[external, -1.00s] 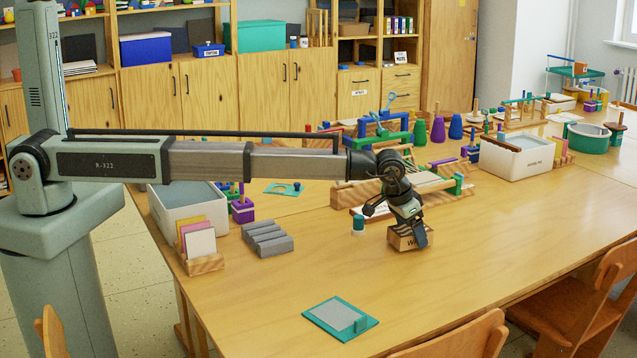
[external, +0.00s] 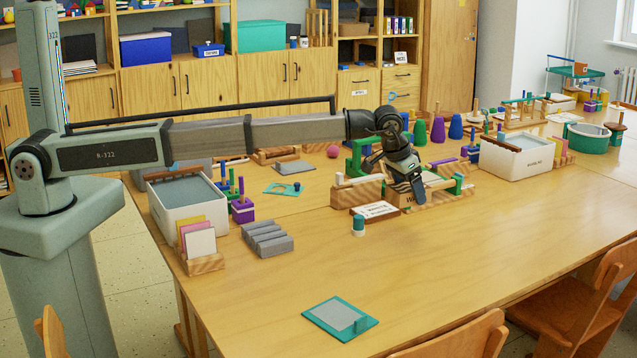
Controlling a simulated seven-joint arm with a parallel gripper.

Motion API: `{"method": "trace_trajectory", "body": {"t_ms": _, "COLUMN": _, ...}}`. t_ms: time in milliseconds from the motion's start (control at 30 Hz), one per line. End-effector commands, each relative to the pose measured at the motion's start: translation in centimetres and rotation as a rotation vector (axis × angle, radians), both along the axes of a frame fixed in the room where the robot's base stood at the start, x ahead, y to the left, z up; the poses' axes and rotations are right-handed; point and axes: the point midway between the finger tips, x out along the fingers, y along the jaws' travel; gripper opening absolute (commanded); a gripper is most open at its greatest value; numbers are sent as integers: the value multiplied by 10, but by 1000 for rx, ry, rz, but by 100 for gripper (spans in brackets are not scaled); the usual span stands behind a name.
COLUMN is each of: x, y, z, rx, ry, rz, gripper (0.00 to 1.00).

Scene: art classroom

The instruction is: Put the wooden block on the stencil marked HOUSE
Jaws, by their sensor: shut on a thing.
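My gripper (external: 412,192) is above the right half of the table, in front of the wooden frames. It is shut on a small wooden block (external: 408,199) with dark lettering starting with W; the fingers hide part of it. The block is off the table top. No stencil can be read as HOUSE. A teal plate with a cut-out (external: 281,189) lies flat at the middle left. A teal plate with a grey face (external: 338,317) lies near the front edge.
Grey ridged blocks (external: 267,238), a card holder (external: 203,264) and a white bin (external: 165,205) are at the left.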

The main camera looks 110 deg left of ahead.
Motion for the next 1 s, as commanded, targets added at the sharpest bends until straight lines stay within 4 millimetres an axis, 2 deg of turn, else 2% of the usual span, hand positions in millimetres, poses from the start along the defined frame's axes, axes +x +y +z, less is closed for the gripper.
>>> {"method": "trace_trajectory", "body": {"t_ms": 33, "x": -9, "y": 22, "z": 1, "rx": 1, "ry": -1, "rz": 26, "gripper": 42}}
{"method": "trace_trajectory", "body": {"t_ms": 200, "x": -45, "y": 88, "z": 4, "rx": 2, "ry": -5, "rz": 105, "gripper": 42}}
{"method": "trace_trajectory", "body": {"t_ms": 367, "x": -90, "y": 143, "z": 6, "rx": 4, "ry": -7, "rz": 180, "gripper": 42}}
{"method": "trace_trajectory", "body": {"t_ms": 500, "x": -138, "y": 182, "z": 8, "rx": 6, "ry": -11, "rz": 244, "gripper": 42}}
{"method": "trace_trajectory", "body": {"t_ms": 667, "x": -198, "y": 218, "z": 10, "rx": 8, "ry": -16, "rz": 315, "gripper": 42}}
{"method": "trace_trajectory", "body": {"t_ms": 800, "x": -256, "y": 240, "z": 11, "rx": 9, "ry": -18, "rz": 377, "gripper": 42}}
{"method": "trace_trajectory", "body": {"t_ms": 1000, "x": -341, "y": 251, "z": 11, "rx": 11, "ry": -21, "rz": 458, "gripper": 42}}
